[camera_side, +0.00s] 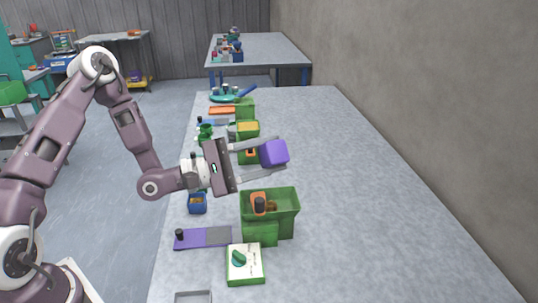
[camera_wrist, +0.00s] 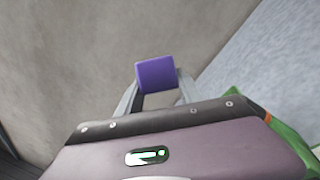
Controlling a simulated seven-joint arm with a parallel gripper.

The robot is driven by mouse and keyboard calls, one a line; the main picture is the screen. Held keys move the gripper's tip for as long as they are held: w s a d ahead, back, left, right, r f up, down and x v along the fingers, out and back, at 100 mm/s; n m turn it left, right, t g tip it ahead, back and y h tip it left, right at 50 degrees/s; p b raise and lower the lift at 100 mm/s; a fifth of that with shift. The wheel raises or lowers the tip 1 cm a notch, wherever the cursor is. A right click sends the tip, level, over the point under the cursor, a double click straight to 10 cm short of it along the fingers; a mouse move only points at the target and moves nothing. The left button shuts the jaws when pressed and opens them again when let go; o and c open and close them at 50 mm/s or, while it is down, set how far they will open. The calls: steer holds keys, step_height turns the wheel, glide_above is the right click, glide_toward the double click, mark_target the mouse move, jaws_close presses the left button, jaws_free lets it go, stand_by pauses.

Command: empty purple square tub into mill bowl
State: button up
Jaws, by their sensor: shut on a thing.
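The purple square tub (camera_side: 274,153) is up in the air over the table, beyond the large green bin. My gripper (camera_side: 282,155) is shut on it, with a finger along each side. The tub looks tilted in the side view, and its opening and contents are hidden. In the wrist view the tub (camera_wrist: 156,75) shows a plain purple face between the fingertips (camera_wrist: 157,90). I cannot pick out the mill bowl with certainty. A green bin (camera_side: 285,198) holding an orange and black item stands nearer the camera, below the gripper.
A white-topped box with a green knob (camera_side: 244,257) and a purple and grey strip (camera_side: 205,238) lie in front. A small blue tub (camera_side: 197,204) stands at the left edge. Several green containers line the table behind. The right side of the table (camera_side: 365,210) is clear.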

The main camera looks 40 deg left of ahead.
mark_target(271, 141)
stand_by(0.3)
steer(key=m+g, duration=0.1)
steer(key=m, duration=0.1)
steer(key=r+m+g+y, duration=0.1)
steer(key=m, duration=0.2)
steer(key=shift+r+m, duration=0.15)
steer(key=shift+m, duration=0.15)
steer(key=m+y, duration=0.1)
steer(key=m, duration=0.1)
steer(key=r+m+y, duration=0.1)
steer(key=m+y, duration=0.1)
steer(key=shift+d+g, duration=0.15)
steer(key=shift+g, duration=0.25)
steer(key=shift+s+r+m+y, duration=0.1)
steer(key=shift+r+m+y, duration=0.1)
steer(key=shift+m+y, duration=0.75)
steer(key=m+y, duration=0.1)
steer(key=m, duration=0.1)
steer(key=m+y, duration=0.2)
steer(key=shift+r, duration=0.3)
steer(key=shift+r+m+y, duration=0.2)
steer(key=shift+m+y, duration=0.55)
steer(key=shift+m, duration=0.4)
steer(key=shift+r+m+t+y, duration=0.15)
steer(key=shift+m+t+y, duration=0.25)
steer(key=shift+m+y, duration=0.25)
